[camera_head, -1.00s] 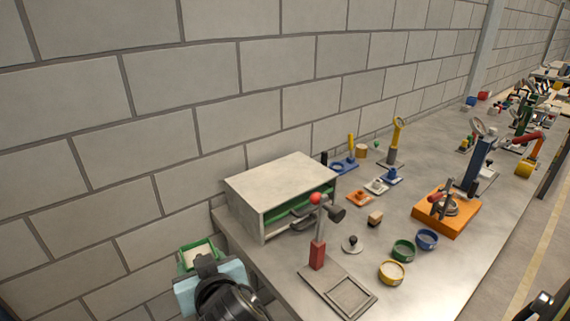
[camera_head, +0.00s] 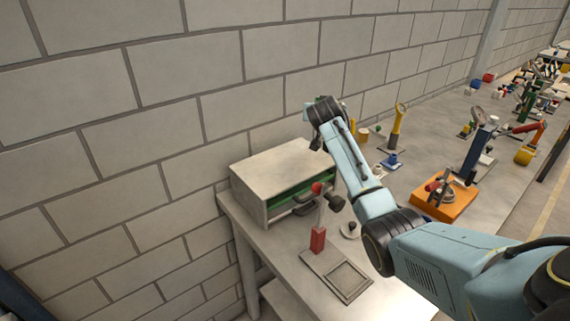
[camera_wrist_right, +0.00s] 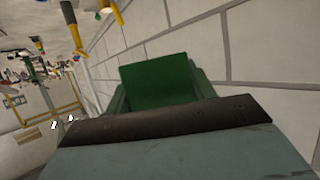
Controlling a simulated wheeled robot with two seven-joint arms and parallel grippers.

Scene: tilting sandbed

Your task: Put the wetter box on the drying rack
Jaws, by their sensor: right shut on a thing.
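My right gripper (camera_head: 322,112) is at the end of the arm that comes in from the right, raised above the bench near the wall. Its fingertips are not clear in the head view. In the right wrist view a green box (camera_wrist_right: 158,80) is held just past the dark edge of my gripper. This box does not show in the head view, and I cannot tell how wet it is. A grey open-front cabinet (camera_head: 285,160) with green inside stands at the bench's near left corner. I cannot tell whether it is the drying rack. My left gripper is not in view.
A red post (camera_head: 318,240) with a red ball and dark arm stands by a flat square frame (camera_head: 349,280) before the cabinet. An orange base (camera_head: 445,200) stands to the right. My right arm covers part of the bench. A block wall runs behind.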

